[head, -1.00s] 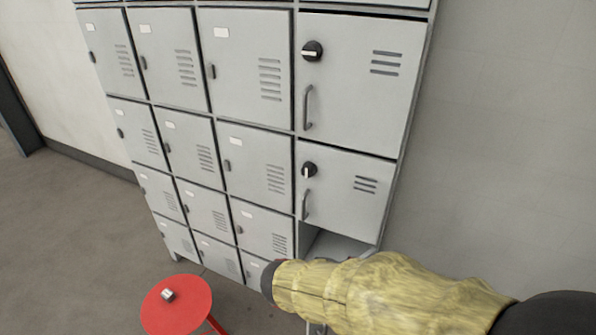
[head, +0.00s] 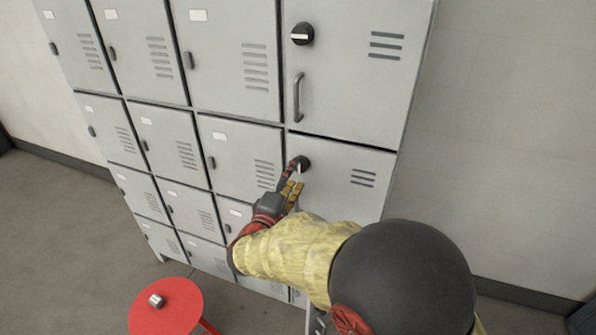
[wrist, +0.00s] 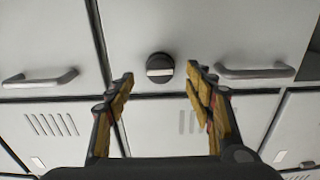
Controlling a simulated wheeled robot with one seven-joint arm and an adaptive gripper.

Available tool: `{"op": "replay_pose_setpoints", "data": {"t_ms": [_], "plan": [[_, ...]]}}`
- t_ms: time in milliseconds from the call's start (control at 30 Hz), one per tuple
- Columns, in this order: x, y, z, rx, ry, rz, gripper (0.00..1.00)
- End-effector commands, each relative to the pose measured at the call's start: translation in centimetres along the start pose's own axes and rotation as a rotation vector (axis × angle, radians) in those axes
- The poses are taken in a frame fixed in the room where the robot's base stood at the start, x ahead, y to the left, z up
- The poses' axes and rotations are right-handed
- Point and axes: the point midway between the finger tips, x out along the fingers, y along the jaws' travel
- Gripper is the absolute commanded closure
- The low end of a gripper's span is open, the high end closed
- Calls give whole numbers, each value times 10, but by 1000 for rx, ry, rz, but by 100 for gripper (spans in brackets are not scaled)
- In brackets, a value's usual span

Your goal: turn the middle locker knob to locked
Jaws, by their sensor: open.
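The middle locker knob (head: 303,162) is a round black dial with a white bar, on the right-hand locker column. My gripper (head: 294,180) is right at it and partly covers it in the head view. In the wrist view the knob (wrist: 160,67) lies between the two open fingertips, with a gap on each side. I see no finger touching it. Its white bar runs level in the wrist view, in line with the door handles on either side. The middle door's own handle is hidden behind my arm in the head view.
The upper door has a similar knob (head: 301,34), its bar level, and a grey handle (head: 299,97). Smaller grey lockers (head: 160,130) fill the left. A red stool (head: 165,310) with a small metal object (head: 156,300) stands at lower left. Bare wall is at right.

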Motion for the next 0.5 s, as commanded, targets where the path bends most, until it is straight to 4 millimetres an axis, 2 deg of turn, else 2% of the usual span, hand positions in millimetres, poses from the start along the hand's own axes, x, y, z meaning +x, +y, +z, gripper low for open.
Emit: {"op": "replay_pose_setpoints", "data": {"t_ms": [33, 200, 500], "plan": [[9, -2, 1, -1, -3, 1, 47], [29, -1, 1, 0, -2, 0, 47], [38, 0, 0, -2, 0, -1, 47]]}}
